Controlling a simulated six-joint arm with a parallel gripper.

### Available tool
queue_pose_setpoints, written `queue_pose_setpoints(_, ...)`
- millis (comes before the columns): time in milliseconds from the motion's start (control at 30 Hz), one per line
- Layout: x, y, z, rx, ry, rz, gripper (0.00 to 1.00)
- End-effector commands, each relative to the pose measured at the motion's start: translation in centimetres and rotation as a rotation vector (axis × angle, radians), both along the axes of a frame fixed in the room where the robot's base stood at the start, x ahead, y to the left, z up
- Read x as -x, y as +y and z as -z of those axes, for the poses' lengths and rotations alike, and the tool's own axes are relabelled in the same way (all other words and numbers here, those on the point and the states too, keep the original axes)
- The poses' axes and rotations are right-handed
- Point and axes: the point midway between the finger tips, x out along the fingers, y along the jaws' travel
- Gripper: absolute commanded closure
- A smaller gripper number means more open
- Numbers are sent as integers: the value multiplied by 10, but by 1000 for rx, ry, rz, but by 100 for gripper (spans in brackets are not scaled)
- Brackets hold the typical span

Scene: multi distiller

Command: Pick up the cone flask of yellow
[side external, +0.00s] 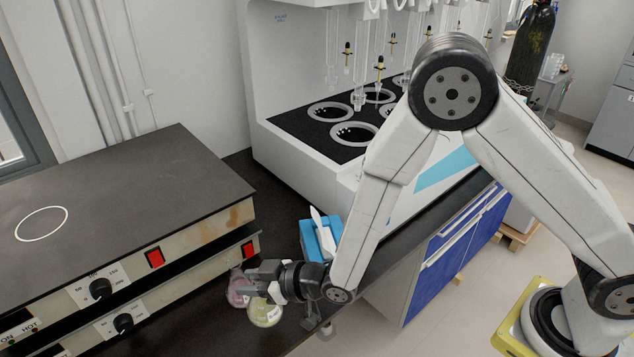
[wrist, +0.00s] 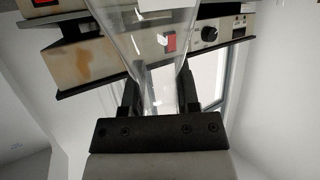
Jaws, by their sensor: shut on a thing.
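The yellow cone flask (side external: 265,313) is below my gripper (side external: 262,273) in the side view, its neck hidden by the gripper. A pink flask (side external: 238,292) is just left of it, partly behind the gripper. In the wrist view my gripper (wrist: 159,97) is shut with its two black fingers on either side of a clear glass flask neck (wrist: 160,72). The glass widens towards the top of that view, and no liquid colour shows there. Whether the yellow flask touches the bench is hard to tell.
Stacked hot plates (side external: 110,210) with knobs and red switches stand close on the left. A blue tissue box (side external: 318,240) is behind my gripper. A large white distiller (side external: 290,110) with black-topped wells and hanging glassware stands at the back. The dark bench (side external: 205,335) is bare in front.

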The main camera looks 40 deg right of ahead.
Motion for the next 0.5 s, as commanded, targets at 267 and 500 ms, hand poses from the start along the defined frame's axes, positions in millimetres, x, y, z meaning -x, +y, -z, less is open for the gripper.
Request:
queue_pose_setpoints(267, 0, 0, -19, -1, -2, 0, 100)
queue_pose_setpoints(500, 0, 0, -30, -1, -1, 0, 100)
